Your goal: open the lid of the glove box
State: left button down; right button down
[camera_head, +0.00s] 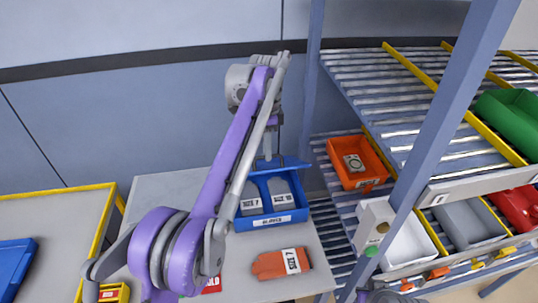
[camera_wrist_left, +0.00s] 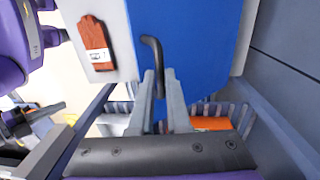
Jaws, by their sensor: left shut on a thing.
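The blue glove box (camera_head: 270,220), labelled for gloves, stands on a light table. Its front compartments show grey gloves with size labels. Its blue lid (camera_head: 287,162) is raised at the back edge and seen nearly edge-on. In the left wrist view the lid (camera_wrist_left: 195,45) is a broad blue face with a dark bar handle (camera_wrist_left: 153,55). My left gripper (camera_head: 268,154) is above the box's back, and in the wrist view its fingers (camera_wrist_left: 160,80) are shut on the lower end of the handle.
An orange glove (camera_head: 281,264) lies on the table (camera_head: 160,190) in front of the box. A shelf rack with a post (camera_head: 440,120) stands close on the right, holding an orange bin (camera_head: 357,162) and other bins. A yellow-edged table (camera_head: 60,205) is on the left.

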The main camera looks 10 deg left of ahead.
pick_arm(q)
jog(key=shift+w+a+r, duration=0.1)
jog(key=shift+w+a, duration=0.15)
jog(key=shift+w, duration=0.3)
pick_arm(e)
jog(key=shift+w+r, duration=0.2)
jog(key=shift+r, duration=0.25)
